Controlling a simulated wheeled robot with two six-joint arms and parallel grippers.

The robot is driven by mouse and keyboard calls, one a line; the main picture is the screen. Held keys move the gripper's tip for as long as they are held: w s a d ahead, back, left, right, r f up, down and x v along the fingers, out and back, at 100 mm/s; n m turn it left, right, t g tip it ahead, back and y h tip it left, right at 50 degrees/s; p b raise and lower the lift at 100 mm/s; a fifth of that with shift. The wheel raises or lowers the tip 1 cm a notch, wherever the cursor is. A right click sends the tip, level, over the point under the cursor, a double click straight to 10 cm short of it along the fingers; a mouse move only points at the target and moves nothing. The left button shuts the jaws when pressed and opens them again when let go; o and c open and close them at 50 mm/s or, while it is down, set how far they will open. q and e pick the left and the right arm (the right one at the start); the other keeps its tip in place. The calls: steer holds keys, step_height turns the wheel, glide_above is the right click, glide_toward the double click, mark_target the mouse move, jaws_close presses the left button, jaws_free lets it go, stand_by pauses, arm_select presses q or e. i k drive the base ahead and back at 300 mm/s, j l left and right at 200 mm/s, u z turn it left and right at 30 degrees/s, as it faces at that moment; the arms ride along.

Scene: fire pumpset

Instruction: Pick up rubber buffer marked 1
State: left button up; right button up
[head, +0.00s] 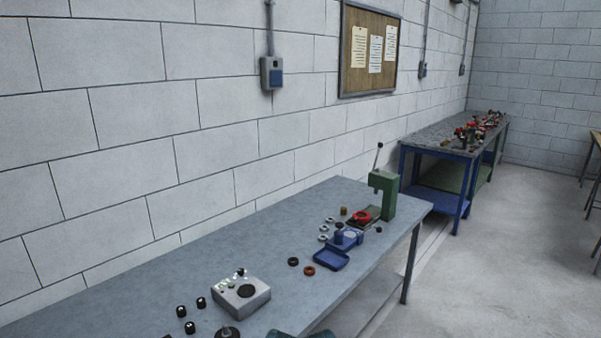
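Several small black cylinders with pale tops stand on the near part of the grey workbench (130,300). One is at the left (181,311), one is nearer the tester box (201,302), and one is closer to me (190,327). They look like rubber buffers. Any marks on them are too small to read, so I cannot tell which is marked 1. Another dark piece is cut off at the bottom edge. Neither of my grippers is in view.
A light grey box (241,298) with a dark round pad stands beside the cylinders. Farther along are black and orange-brown rings (309,270), a blue tray (331,260) and a green press (383,195). A dark round part (228,332) and a green object (300,334) are cut off at the bottom.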

mark_target(201, 304)
steer(key=k+j, duration=0.1)
steer(key=j, duration=0.4)
steer(key=k+j, duration=0.15)
steer(key=j, duration=0.35)
steer(key=k+j+u, duration=0.1)
steer(key=j, duration=0.4)
